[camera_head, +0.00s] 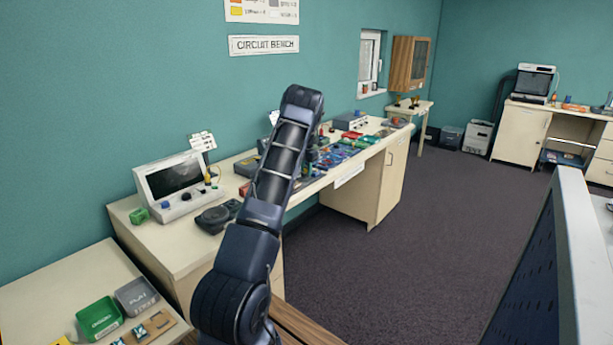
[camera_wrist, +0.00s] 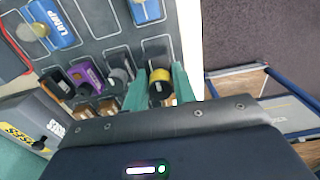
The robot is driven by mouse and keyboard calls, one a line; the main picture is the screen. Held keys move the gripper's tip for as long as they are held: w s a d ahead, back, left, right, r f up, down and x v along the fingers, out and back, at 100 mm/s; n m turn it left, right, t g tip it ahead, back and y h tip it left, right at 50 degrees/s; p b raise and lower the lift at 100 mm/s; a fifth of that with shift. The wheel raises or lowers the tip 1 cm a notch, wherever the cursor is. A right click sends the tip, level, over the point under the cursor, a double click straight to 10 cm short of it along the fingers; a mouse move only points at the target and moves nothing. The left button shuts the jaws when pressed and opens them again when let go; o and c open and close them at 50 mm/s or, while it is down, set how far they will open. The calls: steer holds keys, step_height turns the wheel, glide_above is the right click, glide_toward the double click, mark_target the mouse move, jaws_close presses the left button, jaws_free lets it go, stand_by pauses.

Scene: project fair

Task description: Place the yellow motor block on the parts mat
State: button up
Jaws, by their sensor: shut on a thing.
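The yellow motor block (camera_wrist: 158,77), a yellow and black round-ended part, sits between the two teal fingers of my gripper (camera_wrist: 158,84) in the wrist view. The gripper is shut on it. The dark grey parts mat (camera_wrist: 112,32) with pale outlines lies around and beyond the fingers, near the pale bench edge. I cannot tell whether the block touches the mat. In the head view my arm hides the gripper and the block.
On the mat are a blue LAMP block (camera_wrist: 50,24), a purple part (camera_wrist: 86,76) and several dark parts. A grey labelled box (camera_wrist: 38,122) stands at left. The long bench (camera_head: 170,240) carries a bench instrument (camera_head: 176,186). Open carpet (camera_head: 400,265) lies right.

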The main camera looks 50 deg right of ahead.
mark_target(306, 174)
steer(key=shift+f, duration=1.4)
steer(key=shift+f, duration=0.15)
steer(key=o, duration=1)
